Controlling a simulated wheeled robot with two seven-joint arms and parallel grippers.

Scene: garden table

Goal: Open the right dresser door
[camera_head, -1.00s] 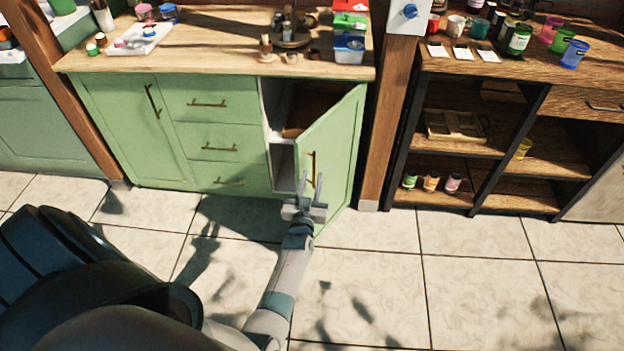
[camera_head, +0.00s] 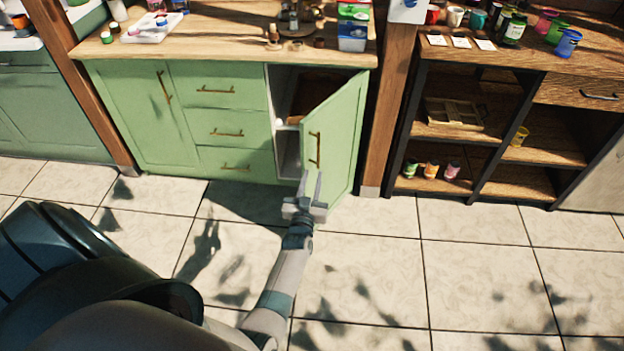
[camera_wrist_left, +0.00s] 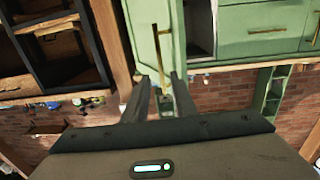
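The green dresser (camera_head: 218,140) has a left door (camera_head: 140,110), several drawers in the middle, and a right door (camera_head: 340,130) that stands partly open. Part of the dark interior (camera_head: 312,95) shows behind its edge. The right door's brass handle (camera_head: 315,150) is vertical; it also shows in the left wrist view (camera_wrist_left: 156,45). My left gripper (camera_head: 312,183) is just below the handle, with its two fingers spread and nothing held between them. In the left wrist view the open fingers (camera_wrist_left: 160,92) point at the door, near the handle's end. My right gripper is not in view.
The dresser top (camera_head: 225,35) holds paints, a tray and small pots. A wooden post (camera_head: 388,110) stands right of the door, then an open shelf unit (camera_head: 455,150) with jars. The tiled floor (camera_head: 400,270) in front is clear.

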